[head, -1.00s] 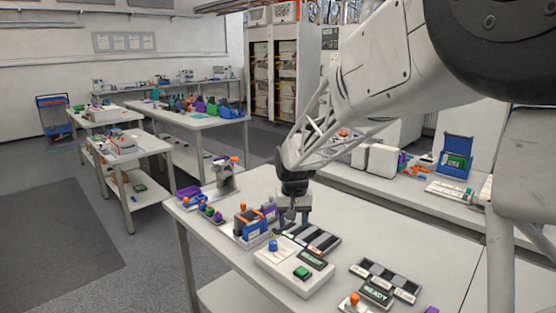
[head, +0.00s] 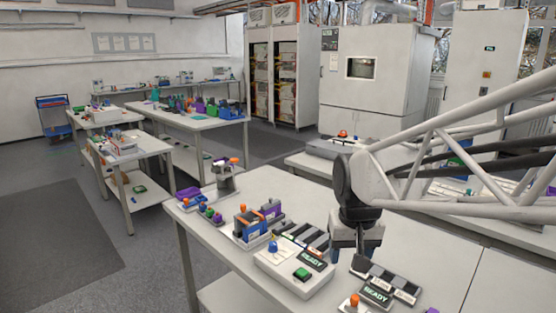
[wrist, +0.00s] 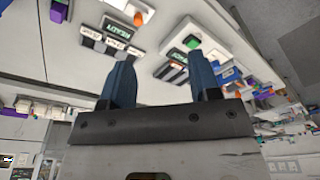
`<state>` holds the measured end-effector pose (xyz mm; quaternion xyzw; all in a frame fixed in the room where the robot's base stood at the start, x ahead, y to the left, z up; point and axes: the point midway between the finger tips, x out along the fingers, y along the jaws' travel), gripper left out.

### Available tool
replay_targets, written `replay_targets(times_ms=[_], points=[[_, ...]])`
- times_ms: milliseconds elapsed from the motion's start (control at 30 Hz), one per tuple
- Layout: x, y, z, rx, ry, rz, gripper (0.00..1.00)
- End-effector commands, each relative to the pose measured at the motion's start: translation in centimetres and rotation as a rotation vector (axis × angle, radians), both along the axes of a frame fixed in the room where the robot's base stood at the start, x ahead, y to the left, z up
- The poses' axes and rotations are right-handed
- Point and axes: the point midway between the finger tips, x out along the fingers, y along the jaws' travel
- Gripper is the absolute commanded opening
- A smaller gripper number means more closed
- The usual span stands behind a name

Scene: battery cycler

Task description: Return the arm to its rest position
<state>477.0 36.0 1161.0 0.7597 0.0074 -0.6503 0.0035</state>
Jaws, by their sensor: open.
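My arm reaches in from the right in the head view. The exact height of the fingertips over the bench cannot be told.
A white box with a green button (head: 302,273) and a READY display (head: 313,260) stands left of my gripper. A second READY display (head: 376,295) sits close below it. A blue and orange device (head: 250,222) stands further left.

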Motion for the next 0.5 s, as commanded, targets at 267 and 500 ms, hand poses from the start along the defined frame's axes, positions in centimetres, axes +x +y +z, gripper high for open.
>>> replay_targets(times_ms=[267, 500], points=[[-6.5, -1.9, -0.1, -0.002, -0.033, -0.015, 0.57], [-11.8, -3.1, -1.0, -0.006, -0.057, -0.028, 0.57]])
